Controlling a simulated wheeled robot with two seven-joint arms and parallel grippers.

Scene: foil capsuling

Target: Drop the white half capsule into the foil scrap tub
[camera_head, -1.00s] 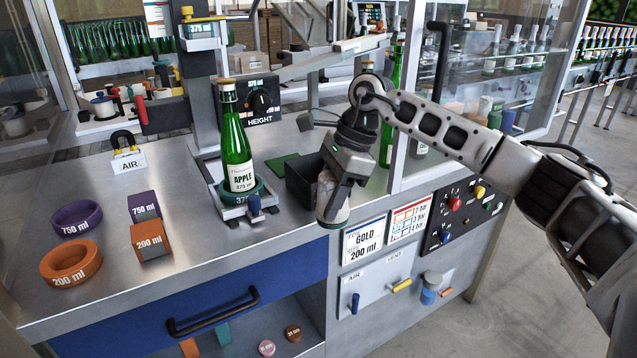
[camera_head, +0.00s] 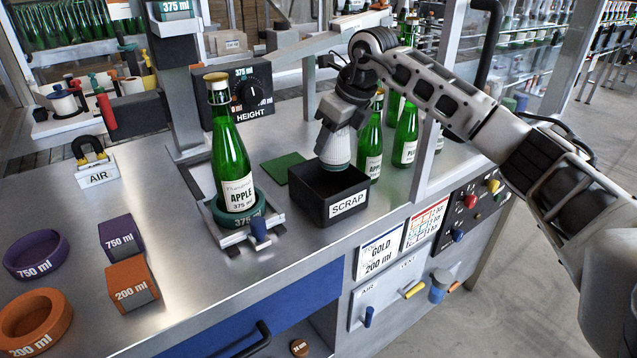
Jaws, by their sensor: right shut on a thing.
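My right gripper (camera_head: 341,118) points down and is shut on the white half capsule (camera_head: 336,147). The capsule is a pale, ribbed, tapering piece with a darker lower rim. The black foil scrap tub (camera_head: 307,198), labelled SCRAP, stands on the steel bench. The capsule hangs at the tub's mouth, toward the back; its lower end overlaps the tub's opening in the picture. I cannot tell exactly how far down it reaches. The gripper's fingertips are partly hidden by its body and the capsule. My left gripper is not in view.
A green APPLE bottle (camera_head: 234,160) stands in a cradle left of the tub. Several green bottles (camera_head: 405,137) stand close behind and right. A green pad (camera_head: 283,168) lies behind the tub. Rings and blocks (camera_head: 134,285) sit at the left. A cabinet post rises at the right.

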